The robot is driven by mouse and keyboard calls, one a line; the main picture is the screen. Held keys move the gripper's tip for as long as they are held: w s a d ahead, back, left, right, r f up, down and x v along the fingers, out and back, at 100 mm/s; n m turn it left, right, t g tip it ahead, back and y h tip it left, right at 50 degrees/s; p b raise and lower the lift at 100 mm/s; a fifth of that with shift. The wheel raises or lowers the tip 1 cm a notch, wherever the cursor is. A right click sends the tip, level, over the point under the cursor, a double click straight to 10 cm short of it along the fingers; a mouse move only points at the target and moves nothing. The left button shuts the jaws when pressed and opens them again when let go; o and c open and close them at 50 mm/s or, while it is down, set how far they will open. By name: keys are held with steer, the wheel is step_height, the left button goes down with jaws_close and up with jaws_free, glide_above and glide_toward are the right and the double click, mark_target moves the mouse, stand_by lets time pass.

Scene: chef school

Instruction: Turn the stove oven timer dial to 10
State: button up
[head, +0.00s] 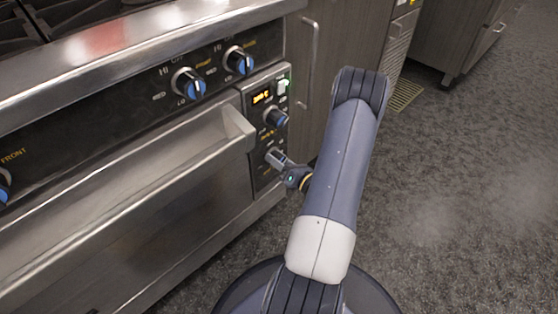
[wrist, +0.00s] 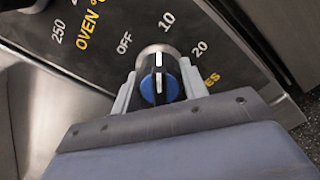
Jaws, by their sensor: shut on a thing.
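The timer dial (wrist: 160,84) is a blue knob with a black grip bar and a white mark, low on the stove's narrow side panel. In the wrist view its mark points almost straight up, close to the 10 label (wrist: 166,20). OFF (wrist: 124,43) is to the left and 20 (wrist: 199,48) to the right. My gripper (wrist: 158,92) is shut on the dial, one finger on each side. In the head view my gripper (head: 274,158) is at the lower part of the panel, and the dial is hidden behind it.
The oven temperature dial (head: 275,118) is just above, under a lit display (head: 261,97). The oven door handle (head: 130,165) sticks out left of my gripper. A wooden cabinet (head: 318,70) stands close on the right. The grey floor (head: 470,170) beyond is clear.

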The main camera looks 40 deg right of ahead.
steer(key=shift+c, duration=1)
steer(key=shift+r+m+p, duration=0.1)
steer(key=shift+m+p, duration=0.3)
steer(key=shift+p, duration=0.1)
steer(key=shift+m, duration=0.4)
steer(key=o, duration=1)
steer(key=shift+c, duration=0.2)
steer(key=s+p, duration=0.3)
steer(key=s, duration=0.8)
steer(key=shift+d, duration=0.4)
